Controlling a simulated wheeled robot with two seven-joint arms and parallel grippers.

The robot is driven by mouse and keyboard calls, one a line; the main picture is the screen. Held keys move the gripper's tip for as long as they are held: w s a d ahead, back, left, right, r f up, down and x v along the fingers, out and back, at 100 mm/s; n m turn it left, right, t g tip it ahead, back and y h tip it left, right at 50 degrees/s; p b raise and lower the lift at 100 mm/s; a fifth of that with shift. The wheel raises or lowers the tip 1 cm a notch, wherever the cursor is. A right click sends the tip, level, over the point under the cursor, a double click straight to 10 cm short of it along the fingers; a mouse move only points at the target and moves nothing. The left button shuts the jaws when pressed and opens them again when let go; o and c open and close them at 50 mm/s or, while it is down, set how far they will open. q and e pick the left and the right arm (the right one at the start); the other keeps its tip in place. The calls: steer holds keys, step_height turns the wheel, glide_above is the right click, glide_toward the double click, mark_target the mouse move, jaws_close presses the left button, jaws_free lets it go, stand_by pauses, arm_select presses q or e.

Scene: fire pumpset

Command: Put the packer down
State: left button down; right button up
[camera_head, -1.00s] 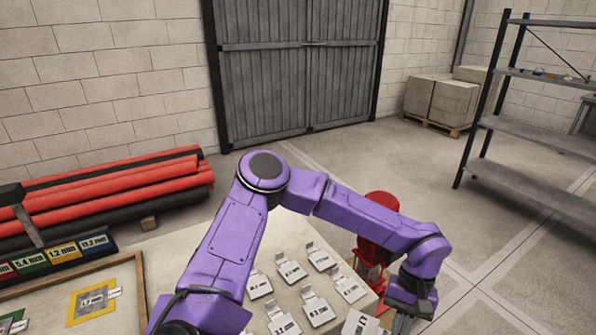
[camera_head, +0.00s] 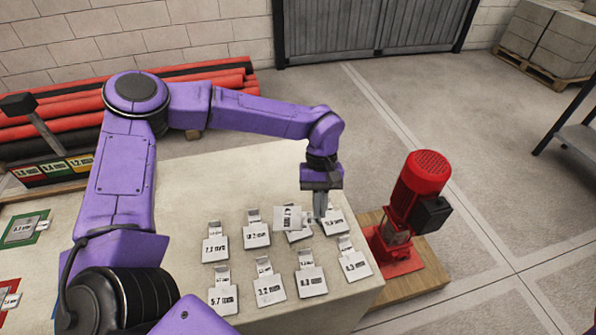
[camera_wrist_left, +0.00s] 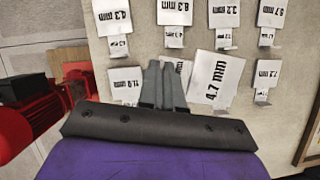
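My left gripper (camera_head: 320,207) points down over the far right part of the pale table. Its fingers (camera_wrist_left: 163,85) are close together, seemingly on the edge of the 4.7 mm packer (camera_head: 287,218). This flat grey plate with a white label also shows in the left wrist view (camera_wrist_left: 213,82), tilted, larger than its neighbours and beside the fingers. It overlaps another packer (camera_head: 299,237) behind it; whether it touches that one or the table I cannot tell. The exact grip is partly hidden. My right gripper is out of view.
Several labelled packers lie in two rows, among them 7.2 mm (camera_wrist_left: 265,75), 8.3 mm (camera_wrist_left: 174,12) and 11.0 mm (camera_wrist_left: 126,80). A red pump motor (camera_head: 422,175) stands on a wooden base right of the table (camera_head: 225,172). Red and black pipes (camera_head: 215,75) lie behind.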

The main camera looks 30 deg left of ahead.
arm_select(q)
steer(key=w+a+n+t+b, duration=0.4)
steer(key=a+n+b, duration=0.25)
steer(key=n, duration=0.35)
steer(key=w+a+n+t+b, duration=0.3)
steer(key=a+n+b, duration=0.2)
steer(key=a+n, duration=0.45)
steer(key=shift+n, duration=0.55)
steer(key=w+f, duration=0.2)
steer(key=w, duration=0.2)
steer(key=w+d+f+p, duration=0.1)
steer(key=w+f, duration=0.2)
steer(key=w, duration=0.2)
steer(key=w+f, duration=0.3)
steer(key=w, duration=0.1)
steer(key=shift+w+d+f+p, duration=0.1)
steer(key=shift+w+d+p, duration=0.15)
steer(key=shift+p, duration=0.15)
steer(key=shift+w+f, duration=0.15)
steer(key=shift+f, duration=0.1)
step_height(320, 180, down, 3)
steer(key=shift+w+f, duration=0.15)
steer(key=shift+f, duration=0.25)
steer(key=c, duration=1.3)
jaws_free()
steer(key=shift+r, duration=0.1)
